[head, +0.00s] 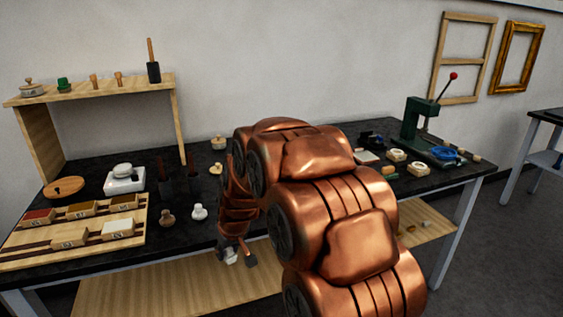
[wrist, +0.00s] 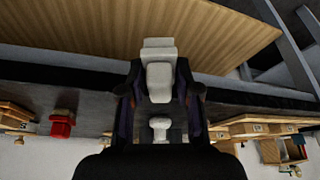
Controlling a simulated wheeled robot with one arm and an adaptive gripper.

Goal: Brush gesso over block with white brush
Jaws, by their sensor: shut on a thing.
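My gripper (head: 237,252) hangs at the front edge of the dark bench in the head view. In the wrist view my gripper (wrist: 160,84) is shut on a pale, stubby thing that looks like the white brush (wrist: 159,72). A wider pale end of it points away from the fingers, over the lower shelf. A pale part of the brush also shows beside the fingers in the head view (head: 230,257). On the wooden rack at left lie several small labelled blocks, one with a white top (head: 118,228). I cannot tell which block the task means. My arm hides part of the bench.
The bench (head: 75,168) carries a white knob-shaped piece (head: 199,212), a brown one (head: 168,217), and a white dish (head: 124,181). Two dark upright tools stand behind these. A green press (head: 415,120) stands at right. A wooden lower shelf (head: 150,285) runs below.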

